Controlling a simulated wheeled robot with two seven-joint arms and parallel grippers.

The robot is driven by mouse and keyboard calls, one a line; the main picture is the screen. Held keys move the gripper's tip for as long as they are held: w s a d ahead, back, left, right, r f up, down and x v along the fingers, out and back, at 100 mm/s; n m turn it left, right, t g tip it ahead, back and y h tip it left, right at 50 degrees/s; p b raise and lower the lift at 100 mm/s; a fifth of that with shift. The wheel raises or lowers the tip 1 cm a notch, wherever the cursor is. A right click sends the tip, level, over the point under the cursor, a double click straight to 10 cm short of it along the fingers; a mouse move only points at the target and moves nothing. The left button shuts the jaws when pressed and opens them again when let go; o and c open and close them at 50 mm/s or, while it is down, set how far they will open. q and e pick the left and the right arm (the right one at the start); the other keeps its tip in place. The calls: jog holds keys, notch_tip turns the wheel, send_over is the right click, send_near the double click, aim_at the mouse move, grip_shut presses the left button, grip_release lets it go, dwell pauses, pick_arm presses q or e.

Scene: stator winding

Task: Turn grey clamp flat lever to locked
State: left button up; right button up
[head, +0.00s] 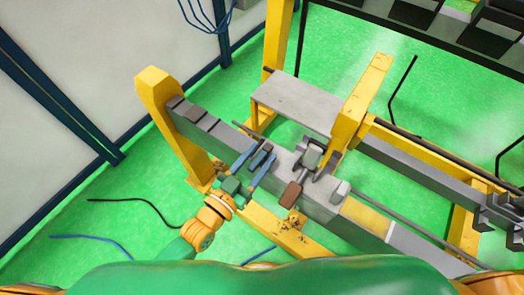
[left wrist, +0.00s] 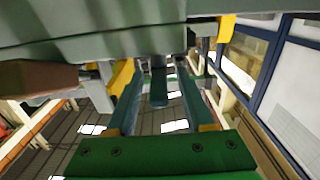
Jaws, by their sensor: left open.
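My left gripper (head: 260,153) is open, its two blue fingers reaching up to the grey clamp on the long grey beam (head: 325,205). A dark grey piece of the clamp (head: 262,157) lies between the fingers, with a gap on at least one side. In the left wrist view, the gripper (left wrist: 160,80) has a finger on either side of a narrow dark bar (left wrist: 158,88), which looks like the flat lever. Whether either finger touches it I cannot tell. My right gripper is out of view.
A brown-ended handle (head: 290,196) and a grey block fixture (head: 311,154) sit on the beam just right of the gripper. Yellow posts (head: 176,125) and (head: 360,98) rise nearby. A grey plate (head: 295,103) lies behind. Green floor is open at left.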

pick_arm(q)
jog(key=shift+w+d+r, duration=0.1)
jog(key=shift+w+d, duration=0.4)
jog(key=shift+d, duration=0.05)
jog(key=shift+a, duration=0.1)
grip_shut()
dwell(0.9)
